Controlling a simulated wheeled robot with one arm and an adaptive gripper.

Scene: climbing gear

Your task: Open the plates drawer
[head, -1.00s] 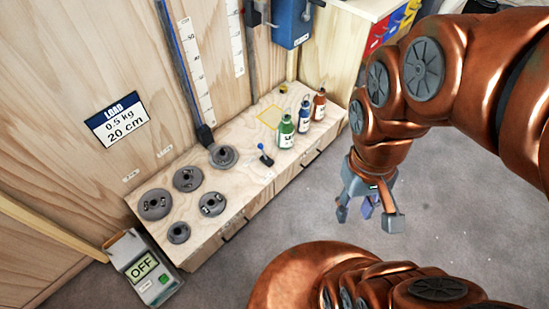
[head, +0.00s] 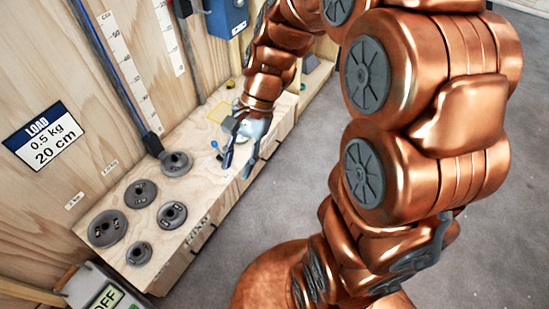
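The low wooden bench (head: 130,175) runs along the wall, with drawers in its front face. The drawer front (head: 180,262) below the grey weight plates has a dark handle (head: 205,238) and looks closed. A small label above that handle is too small to read surely. My gripper (head: 238,170) is over the right part of the bench, near its front edge, to the right of and above the handle. Its fingers are spread apart with nothing between them. It is not touching the handle. The second drawer is mostly hidden behind my gripper.
Several grey weight plates (head: 142,194) lie on the bench top. A small blue-tipped item (head: 215,144) stands beside my gripper. The bottles are hidden behind my arm. A scale (head: 108,297) reading OFF sits at the bench's left end. The grey floor (head: 285,205) in front is clear.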

